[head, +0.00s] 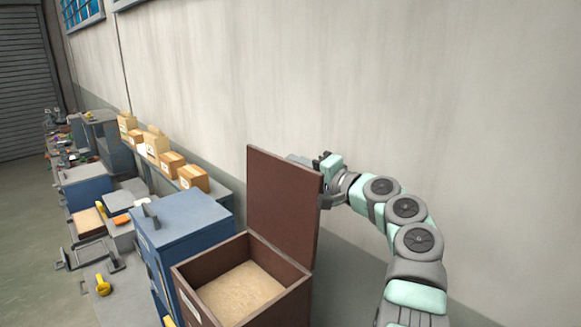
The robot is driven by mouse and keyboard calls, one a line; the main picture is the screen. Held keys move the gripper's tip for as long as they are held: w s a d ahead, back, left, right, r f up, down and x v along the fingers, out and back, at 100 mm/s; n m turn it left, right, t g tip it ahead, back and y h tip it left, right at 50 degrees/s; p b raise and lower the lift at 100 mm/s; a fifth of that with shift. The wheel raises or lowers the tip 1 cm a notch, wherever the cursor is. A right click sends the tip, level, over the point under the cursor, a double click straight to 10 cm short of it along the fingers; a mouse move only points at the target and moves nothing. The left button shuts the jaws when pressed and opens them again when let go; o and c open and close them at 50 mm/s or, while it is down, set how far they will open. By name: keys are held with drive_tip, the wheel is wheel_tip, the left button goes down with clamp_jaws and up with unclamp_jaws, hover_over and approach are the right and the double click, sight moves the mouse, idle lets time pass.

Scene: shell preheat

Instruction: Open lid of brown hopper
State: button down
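The brown hopper (301,287) stands at the lower middle of the head view. Its lid (282,203) is raised and stands upright along the hopper's right side, so the inside shows. Pale tan grainy material (240,291) fills part of it. My gripper (304,161) is at the top right of the lid, mostly behind it. The lid hides much of the gripper and its fingertips, so I cannot tell whether it is open or shut, or whether it touches the lid.
A blue cabinet (195,226) with a dark handle on top stands directly left of the hopper. Several cardboard boxes (172,163) line a shelf by the wall. A yellow object (103,285) lies at the lower left. A plain wall (430,90) rises behind my arm.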

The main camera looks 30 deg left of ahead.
drive_tip(key=shift+w+f, duration=0.35)
drive_tip(key=shift+w, duration=0.1)
drive_tip(key=c, duration=1.4)
unclamp_jaws()
drive_tip(key=shift+s, duration=0.15)
drive_tip(key=shift+c, duration=0.2)
drive_tip(key=shift+d, duration=0.1)
drive_tip(key=b+v, duration=0.3)
drive_tip(key=v, duration=0.7)
drive_tip(key=shift+d, duration=0.3)
